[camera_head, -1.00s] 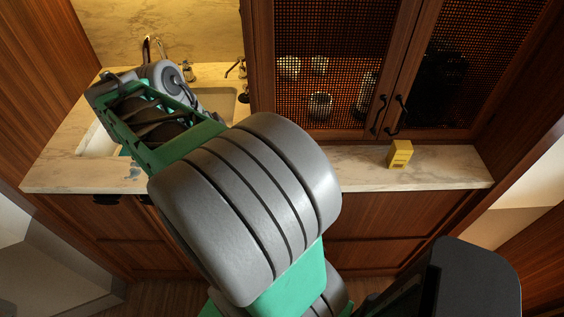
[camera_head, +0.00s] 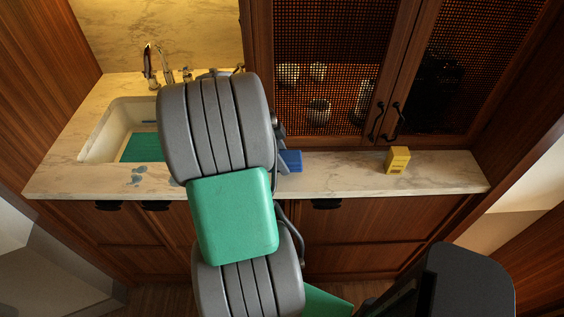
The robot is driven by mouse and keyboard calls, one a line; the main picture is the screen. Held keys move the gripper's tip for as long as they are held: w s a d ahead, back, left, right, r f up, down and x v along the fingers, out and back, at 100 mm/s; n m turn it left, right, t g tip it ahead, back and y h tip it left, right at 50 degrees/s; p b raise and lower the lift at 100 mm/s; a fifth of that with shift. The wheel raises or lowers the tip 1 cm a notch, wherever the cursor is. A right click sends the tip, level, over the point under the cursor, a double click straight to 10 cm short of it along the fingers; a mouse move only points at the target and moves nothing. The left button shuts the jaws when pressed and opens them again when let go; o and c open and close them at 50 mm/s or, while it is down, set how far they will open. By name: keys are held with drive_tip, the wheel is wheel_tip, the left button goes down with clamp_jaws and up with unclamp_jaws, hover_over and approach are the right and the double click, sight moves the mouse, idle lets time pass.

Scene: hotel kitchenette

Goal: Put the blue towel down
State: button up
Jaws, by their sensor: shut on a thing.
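The blue towel (camera_head: 291,161) shows as a small flat blue patch at the right edge of my arm, over the counter between the sink and the yellow box. The rest of it is hidden behind the arm. Only a small dark part of my gripper (camera_head: 279,133) shows, just above the towel. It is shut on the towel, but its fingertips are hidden. I cannot tell whether the towel touches the counter.
The marble counter (camera_head: 335,175) is clear between the towel and a yellow box (camera_head: 397,160). A sink (camera_head: 101,137) with a green item (camera_head: 143,148) in it and a faucet (camera_head: 149,66) are at left. Mesh-front cabinet doors (camera_head: 325,75) rise behind the counter.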

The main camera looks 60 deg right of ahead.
wheel_tip(320, 180, down, 2)
drive_tip(key=shift+a+f+p, duration=0.1)
drive_tip(key=shift+f+p, duration=0.15)
drive_tip(key=shift+p, duration=0.05)
drive_tip(key=shift+f, duration=0.15)
drive_tip(key=shift+f+b, duration=0.15)
drive_tip(key=shift+b, duration=0.2)
drive_tip(key=o, duration=1.2)
